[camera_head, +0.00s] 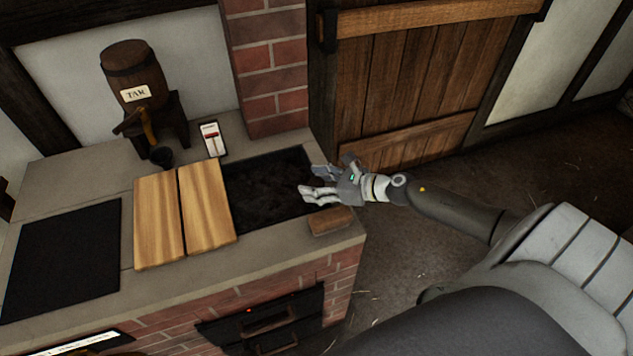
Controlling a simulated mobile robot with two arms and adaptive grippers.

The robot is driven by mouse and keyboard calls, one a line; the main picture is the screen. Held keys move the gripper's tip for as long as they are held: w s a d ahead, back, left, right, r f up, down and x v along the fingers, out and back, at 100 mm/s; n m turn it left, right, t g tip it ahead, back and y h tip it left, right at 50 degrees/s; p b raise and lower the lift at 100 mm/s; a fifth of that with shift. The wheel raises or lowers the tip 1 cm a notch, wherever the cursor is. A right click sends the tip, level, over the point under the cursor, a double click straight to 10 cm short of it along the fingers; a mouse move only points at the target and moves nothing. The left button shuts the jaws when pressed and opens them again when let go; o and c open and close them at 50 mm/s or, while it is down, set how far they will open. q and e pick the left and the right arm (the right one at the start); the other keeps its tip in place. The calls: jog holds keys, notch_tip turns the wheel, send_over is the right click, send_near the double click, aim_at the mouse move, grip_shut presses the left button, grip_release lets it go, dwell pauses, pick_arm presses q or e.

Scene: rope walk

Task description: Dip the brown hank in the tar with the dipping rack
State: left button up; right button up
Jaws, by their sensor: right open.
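My right gripper (314,183) reaches in from the right, over the right end of a dark recess (262,188) in the stone counter. Its fingers are apart with nothing between them. The recess has a dark, uneven surface; I cannot tell if it is tar. A wooden barrel labelled TAR (130,66) stands on a dark stand at the back left, with a tap above a small dark cup (161,156). I see no brown hank and no dipping rack that I can make out. My left gripper is not in view.
Two light wooden boards (207,205) lie left of the recess. A black panel (65,260) is set in the counter farther left. A brown block (330,220) sits at the counter's right corner, near my gripper.

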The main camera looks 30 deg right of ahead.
jog(key=shift+c, duration=0.5)
grip_shut()
notch_tip(320, 180, up, 9)
jog(key=p, duration=0.6)
jog(key=shift+w+r, duration=0.1)
jog(key=shift+w, duration=0.05)
jog(key=shift+c, duration=0.5)
grip_release()
jog(key=shift+r, duration=0.1)
jog(key=shift+o, duration=1)
jog(key=shift+f, duration=0.2)
